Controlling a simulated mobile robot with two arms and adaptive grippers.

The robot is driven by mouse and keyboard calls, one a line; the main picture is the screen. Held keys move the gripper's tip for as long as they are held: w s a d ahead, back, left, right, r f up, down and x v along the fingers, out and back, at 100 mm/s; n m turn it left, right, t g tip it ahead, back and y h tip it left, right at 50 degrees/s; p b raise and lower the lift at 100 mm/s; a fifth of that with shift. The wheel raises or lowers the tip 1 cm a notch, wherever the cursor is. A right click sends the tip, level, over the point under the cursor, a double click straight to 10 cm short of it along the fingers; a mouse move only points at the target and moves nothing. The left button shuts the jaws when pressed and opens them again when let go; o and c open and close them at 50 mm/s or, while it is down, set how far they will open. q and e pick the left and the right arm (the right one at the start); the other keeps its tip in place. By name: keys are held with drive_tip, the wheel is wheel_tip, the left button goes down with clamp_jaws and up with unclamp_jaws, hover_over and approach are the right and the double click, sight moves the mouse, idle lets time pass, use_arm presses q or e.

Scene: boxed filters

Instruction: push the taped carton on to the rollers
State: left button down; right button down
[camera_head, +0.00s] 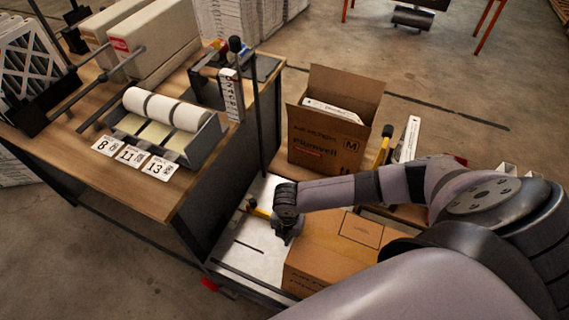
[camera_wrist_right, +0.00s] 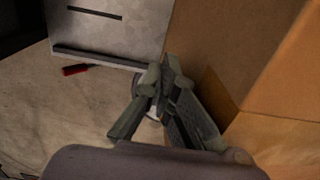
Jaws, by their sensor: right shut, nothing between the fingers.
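The closed brown carton (camera_head: 335,252) stands at the lower middle of the head view, with a label outline on its top. My right arm crosses over it. My right gripper (camera_head: 287,228) is shut and empty at the carton's left side. In the right wrist view the right gripper (camera_wrist_right: 153,88) points down beside the carton's brown wall (camera_wrist_right: 215,50); I cannot tell whether it touches. A pale metal surface (camera_head: 238,226) lies left of the carton. Rollers are not clearly visible. My left gripper is not in view.
An open carton (camera_head: 328,135) with a white item inside stands behind. A wooden bench (camera_head: 160,195) with label rolls (camera_head: 165,108) is on the left. A dark post (camera_head: 257,115) rises at its corner. A red object (camera_wrist_right: 76,69) lies near the metal surface's edge.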

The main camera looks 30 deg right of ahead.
drive_tip(key=s+d, duration=0.1)
drive_tip(key=s+d+p, duration=0.1)
drive_tip(key=s+p, duration=0.1)
drive_tip(key=s, duration=0.1)
drive_tip(key=shift+s+d, duration=0.1)
drive_tip(key=shift+d, duration=0.3)
drive_tip(key=s+d, duration=0.1)
drive_tip(key=s+p, duration=0.1)
drive_tip(key=s+d+p, duration=0.1)
drive_tip(key=s, duration=0.1)
drive_tip(key=shift+d, duration=0.35)
drive_tip(key=shift+s, duration=0.1)
